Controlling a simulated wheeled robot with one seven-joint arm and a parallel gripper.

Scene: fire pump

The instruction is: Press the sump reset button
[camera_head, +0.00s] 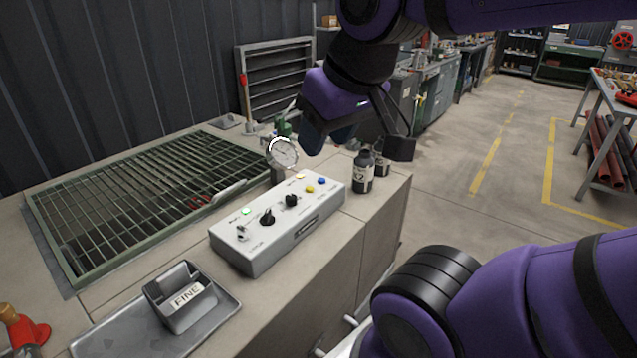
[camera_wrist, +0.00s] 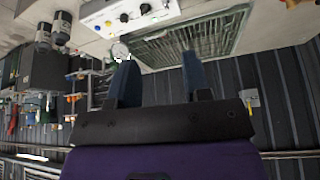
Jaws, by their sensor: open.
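A white control box (camera_head: 290,232) stands on the bench. Its sloped top carries dark knobs (camera_head: 267,217), a lit green lamp (camera_head: 245,211), a yellow button (camera_head: 309,188) and a blue button (camera_head: 322,181). A pale glowing lamp (camera_head: 300,176) sits near its far edge. The labels are too small to read, so I cannot tell which is the sump reset. My gripper (camera_head: 328,142) is open and empty, above and beyond the box's far end. In the wrist view my gripper (camera_wrist: 158,72) shows two dark blue fingers apart, with the box (camera_wrist: 128,16) beyond them.
A round gauge (camera_head: 283,153) stands behind the box. Dark bottles (camera_head: 363,173) stand at its right end. A green-framed grating (camera_head: 75,268) lies left of it. A metal tray (camera_head: 222,306) with a bin marked FINE (camera_head: 184,299) is in front.

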